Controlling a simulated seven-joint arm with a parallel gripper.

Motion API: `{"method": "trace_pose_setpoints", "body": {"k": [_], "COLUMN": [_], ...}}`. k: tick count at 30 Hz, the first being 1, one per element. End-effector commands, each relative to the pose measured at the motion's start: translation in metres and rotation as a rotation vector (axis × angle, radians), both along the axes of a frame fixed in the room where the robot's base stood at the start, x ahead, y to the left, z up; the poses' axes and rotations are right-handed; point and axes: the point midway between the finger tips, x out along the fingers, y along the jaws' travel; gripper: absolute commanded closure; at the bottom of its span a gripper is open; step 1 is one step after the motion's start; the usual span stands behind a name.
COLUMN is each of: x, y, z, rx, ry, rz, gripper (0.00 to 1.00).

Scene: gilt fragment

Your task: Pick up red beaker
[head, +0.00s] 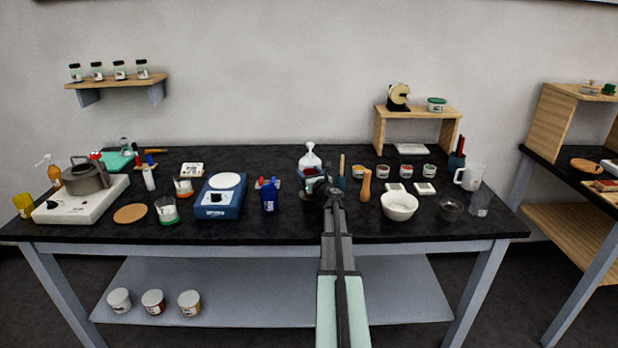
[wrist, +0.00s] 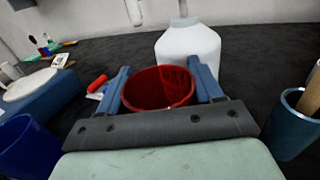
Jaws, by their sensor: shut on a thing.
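The red beaker (wrist: 158,90) is in the middle of the wrist view, its open rim facing up. The two blue fingers of my gripper (wrist: 163,88) stand on its left and right sides and are shut on it. In the head view my gripper (head: 320,184) reaches to the back middle of the black table, and the red beaker (head: 311,171) shows only partly there, behind my gripper. I cannot tell whether the beaker's base touches the table.
A white bottle (wrist: 188,48) stands close behind the beaker. A blue cup (wrist: 28,148) is on the left and a teal cup (wrist: 291,125) with a wooden tool is close on the right. A blue scale (head: 221,197) and a white bowl (head: 399,206) stand further out on the table (head: 290,232).

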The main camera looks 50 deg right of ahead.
Motion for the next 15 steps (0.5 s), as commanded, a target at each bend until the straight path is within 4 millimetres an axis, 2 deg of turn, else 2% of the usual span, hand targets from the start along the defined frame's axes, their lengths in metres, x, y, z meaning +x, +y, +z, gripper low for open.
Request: {"method": "trace_pose_setpoints", "body": {"k": [7,15], "x": [0.000,-0.031], "y": [0.000,0.015], "z": [0.023,0.021], "rx": [-0.003,0.000], "ry": [-0.001,0.000], "rz": [0.000,0.000], "gripper": [0.71,0.71]}}
